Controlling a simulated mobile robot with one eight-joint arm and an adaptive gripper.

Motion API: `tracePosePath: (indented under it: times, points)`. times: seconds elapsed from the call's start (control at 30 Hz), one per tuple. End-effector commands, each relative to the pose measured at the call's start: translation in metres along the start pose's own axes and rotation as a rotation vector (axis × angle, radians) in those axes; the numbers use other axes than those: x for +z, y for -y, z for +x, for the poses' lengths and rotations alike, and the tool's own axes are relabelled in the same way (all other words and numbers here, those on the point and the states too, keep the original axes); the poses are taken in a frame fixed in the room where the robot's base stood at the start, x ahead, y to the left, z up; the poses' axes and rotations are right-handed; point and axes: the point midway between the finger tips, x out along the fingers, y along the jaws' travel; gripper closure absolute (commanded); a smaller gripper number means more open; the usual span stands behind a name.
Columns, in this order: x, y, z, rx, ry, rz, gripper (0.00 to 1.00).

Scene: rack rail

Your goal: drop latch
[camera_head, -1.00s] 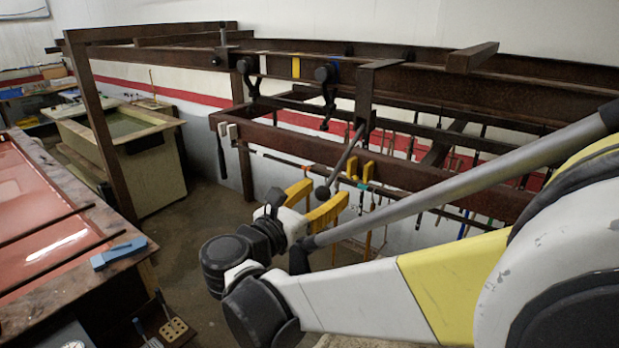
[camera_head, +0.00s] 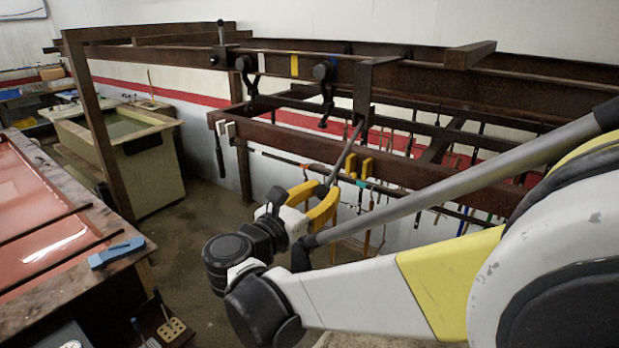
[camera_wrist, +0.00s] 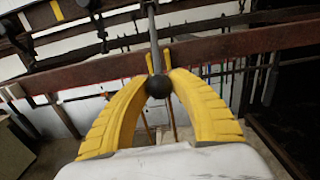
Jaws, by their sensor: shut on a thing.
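The latch is a grey lever rod (camera_head: 346,150) with a dark ball at its lower end, hanging at a slant from a dark bracket (camera_head: 364,92) on the rail. In the wrist view the ball (camera_wrist: 159,87) sits between the tips of the yellow fingers, with the rod (camera_wrist: 154,40) rising above it. My gripper (camera_head: 322,198) is shut on the ball. In the head view the fingers partly hide the ball.
Dark rack beams (camera_head: 290,145) run across just behind my gripper. Black hooks (camera_head: 324,90) hang from the upper rail. Tools hang along the wall behind. A red-topped bench (camera_head: 40,215) and a tub (camera_head: 125,135) stand at left, with open floor between.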

Motion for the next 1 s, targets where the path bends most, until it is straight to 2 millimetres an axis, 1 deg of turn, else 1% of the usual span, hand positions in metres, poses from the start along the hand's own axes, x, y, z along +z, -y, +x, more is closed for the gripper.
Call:
tracePosePath:
  times: [0.03, 0.2, 0.47, 0.7, 0.8, 1.0]
  points:
    - [-0.010, 0.001, 0.004, -0.002, -0.001, 0.000, 0.92]
    - [-0.024, 0.000, 0.014, -0.002, -0.002, 0.001, 0.92]
    - [-0.031, 0.001, 0.022, -0.002, -0.003, 0.001, 0.92]
    - [-0.049, 0.001, 0.041, -0.002, -0.004, 0.001, 0.92]
    - [-0.054, 0.001, 0.047, -0.002, -0.004, 0.001, 0.92]
    - [-0.057, 0.001, 0.053, -0.002, -0.004, 0.001, 0.92]
